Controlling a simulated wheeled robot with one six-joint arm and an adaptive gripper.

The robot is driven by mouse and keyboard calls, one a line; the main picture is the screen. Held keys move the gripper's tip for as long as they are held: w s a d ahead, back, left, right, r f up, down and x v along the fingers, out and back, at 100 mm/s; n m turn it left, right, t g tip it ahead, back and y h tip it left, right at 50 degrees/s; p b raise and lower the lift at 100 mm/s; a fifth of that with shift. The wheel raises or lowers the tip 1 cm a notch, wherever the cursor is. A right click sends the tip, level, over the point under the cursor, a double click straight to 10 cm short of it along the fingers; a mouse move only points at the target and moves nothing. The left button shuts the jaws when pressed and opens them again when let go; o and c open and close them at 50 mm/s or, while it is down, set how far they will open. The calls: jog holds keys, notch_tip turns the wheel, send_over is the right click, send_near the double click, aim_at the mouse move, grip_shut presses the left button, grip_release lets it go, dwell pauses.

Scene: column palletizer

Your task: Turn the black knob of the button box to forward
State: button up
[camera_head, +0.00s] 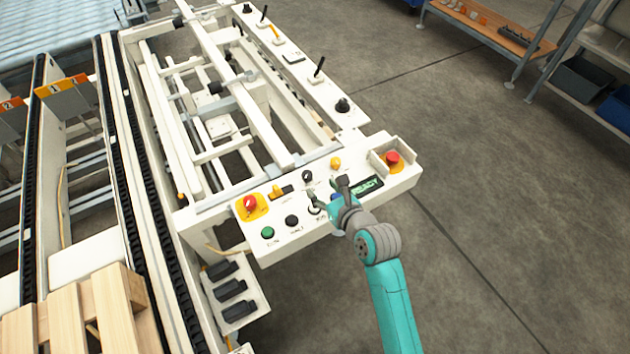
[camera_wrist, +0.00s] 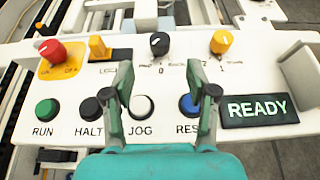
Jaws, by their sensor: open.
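The button box (camera_head: 290,230) is a white panel at the end of the machine frame. Its black knob (camera_wrist: 160,43) stands in the upper middle of the panel in the wrist view, with a white pointer mark and a "0" below it. The knob also shows in the head view (camera_head: 307,176). My gripper (camera_wrist: 166,93) is open and empty, its two fingers spread over the panel below the knob and apart from it. The left finger is in front of the area between the HALT and JOG buttons, the right finger beside the blue button. The knob's side labels are partly hidden or unreadable.
Green RUN (camera_wrist: 47,110), black HALT (camera_wrist: 90,109) and white JOG (camera_wrist: 142,106) buttons sit lower. A display (camera_wrist: 258,109) reads READY. A raised guard surrounds another red button (camera_head: 392,158).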

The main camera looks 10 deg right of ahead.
jog(key=shift+v, duration=1.7)
